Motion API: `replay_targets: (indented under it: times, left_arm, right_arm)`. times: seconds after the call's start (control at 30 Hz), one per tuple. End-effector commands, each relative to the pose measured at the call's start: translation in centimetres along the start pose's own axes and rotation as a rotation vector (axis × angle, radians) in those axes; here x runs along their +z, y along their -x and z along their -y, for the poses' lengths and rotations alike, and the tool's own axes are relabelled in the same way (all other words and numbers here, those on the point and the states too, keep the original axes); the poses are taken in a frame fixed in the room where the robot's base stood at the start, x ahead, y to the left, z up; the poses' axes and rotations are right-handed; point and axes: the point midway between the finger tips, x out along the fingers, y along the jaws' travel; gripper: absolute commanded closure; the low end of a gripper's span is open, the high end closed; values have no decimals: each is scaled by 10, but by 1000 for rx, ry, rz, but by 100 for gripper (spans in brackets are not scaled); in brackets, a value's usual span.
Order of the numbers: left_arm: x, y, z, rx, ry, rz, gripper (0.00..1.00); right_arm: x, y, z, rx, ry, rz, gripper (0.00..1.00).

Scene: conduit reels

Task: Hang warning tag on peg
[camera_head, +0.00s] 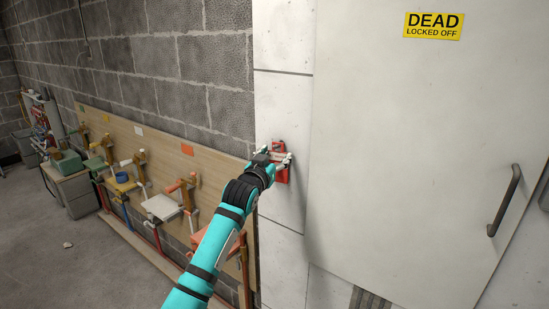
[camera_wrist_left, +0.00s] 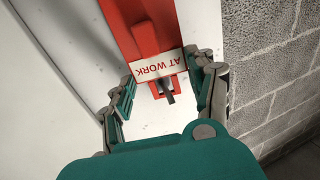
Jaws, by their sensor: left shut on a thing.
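The red warning tag (camera_head: 282,177) is upright against the white wall panel in the head view. The wrist view shows the tag (camera_wrist_left: 160,66) with a white label reading AT WORK, upside down there. My left gripper (camera_head: 273,158) has its fingers on either side of the tag and is shut on it; the fingers also show in the wrist view (camera_wrist_left: 165,76). A short dark peg (camera_wrist_left: 167,97) shows at the tag's end beyond the label. I cannot tell whether it passes through the tag. My right gripper is not in view.
A white door with a handle (camera_head: 504,200) and a yellow DEAD LOCKED OFF sign (camera_head: 433,26) is at the right. The floor (camera_head: 85,270) at lower left is mostly clear.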

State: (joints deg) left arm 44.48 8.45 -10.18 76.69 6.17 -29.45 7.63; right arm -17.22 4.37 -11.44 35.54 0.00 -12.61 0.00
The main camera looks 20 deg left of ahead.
Motion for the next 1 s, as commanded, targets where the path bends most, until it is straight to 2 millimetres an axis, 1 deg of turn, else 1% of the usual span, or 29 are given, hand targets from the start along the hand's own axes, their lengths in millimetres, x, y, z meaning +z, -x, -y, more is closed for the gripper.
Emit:
replay_targets:
  times: [0.33, 0.37, 0.53, 0.87, 1.0]
  left_arm:
    - [0, 0, 0, 0, 0, -1, 70]
    - [0, 0, 0, 0, 0, -1, 39]
    - [0, 0, 0, 0, 0, 0, 17]
    - [0, 2, 0, 0, 0, 0, 16]
    - [1, 13, 1, 0, 0, 1, 16]
  right_arm:
    - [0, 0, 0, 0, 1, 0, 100]
    - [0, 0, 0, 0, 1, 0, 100]
    - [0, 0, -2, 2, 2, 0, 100]
    - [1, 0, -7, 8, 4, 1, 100]
    - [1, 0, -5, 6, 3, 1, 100]
